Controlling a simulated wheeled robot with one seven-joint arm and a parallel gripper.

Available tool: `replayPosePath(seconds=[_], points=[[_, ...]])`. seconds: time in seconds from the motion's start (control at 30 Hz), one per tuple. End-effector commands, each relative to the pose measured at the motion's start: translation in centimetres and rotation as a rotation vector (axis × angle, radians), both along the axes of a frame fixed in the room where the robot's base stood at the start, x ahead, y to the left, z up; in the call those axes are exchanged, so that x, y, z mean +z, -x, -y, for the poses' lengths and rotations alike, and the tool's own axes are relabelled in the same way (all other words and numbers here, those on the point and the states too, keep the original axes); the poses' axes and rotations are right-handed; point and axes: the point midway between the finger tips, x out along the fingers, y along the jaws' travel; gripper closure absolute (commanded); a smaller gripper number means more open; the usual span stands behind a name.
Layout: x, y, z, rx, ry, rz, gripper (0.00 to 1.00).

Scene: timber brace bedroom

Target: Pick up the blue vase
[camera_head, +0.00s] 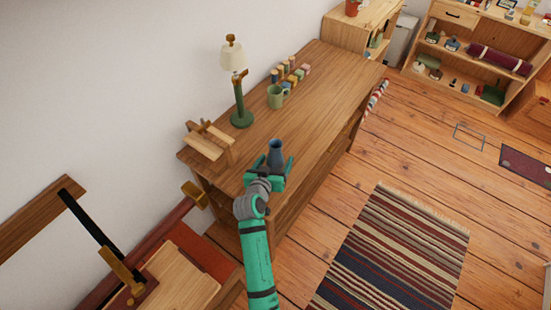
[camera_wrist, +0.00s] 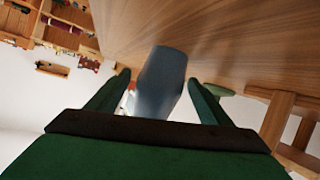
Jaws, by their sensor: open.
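The blue vase (camera_head: 275,153) stands on the wooden table (camera_head: 335,90) near its front end. My gripper (camera_head: 275,168) is at the vase, with one green finger on each side of it. In the wrist view the vase (camera_wrist: 160,82) shows as a grey-blue shape between the two fingertips of my gripper (camera_wrist: 158,80). The fingers are open, and gaps show between them and the vase. The lower part of the vase is hidden by my gripper in the head view.
A green lamp (camera_head: 240,100) with a pale shade, a green mug (camera_head: 277,97) and several small coloured blocks (camera_head: 290,72) stand farther back on the table. A wooden stand (camera_head: 207,142) is at the left edge. The table's right side is clear.

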Motion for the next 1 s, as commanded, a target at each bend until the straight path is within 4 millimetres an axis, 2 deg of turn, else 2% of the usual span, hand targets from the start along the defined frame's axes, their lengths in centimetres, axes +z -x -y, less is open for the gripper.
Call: replayPosePath(seconds=[0.13,0.3,0.33,0.37,0.73,0.97,1.0], points=[[0.0,0.0,0.0,0.0,0.0,0.0,0.29],[0.0,0.0,0.0,0.0,0.0,0.0,0.7],[0.0,0.0,0.0,0.0,0.0,0.0,0.77],[0.0,0.1,0.0,0.0,0.0,0.0,0.8],[0.7,0.0,0.0,-0.001,0.0,0.002,0.8],[3.4,0.0,0.0,-0.001,-0.001,0.006,0.8],[3.9,0.5,-0.1,0.0,0.0,0.004,0.8]])
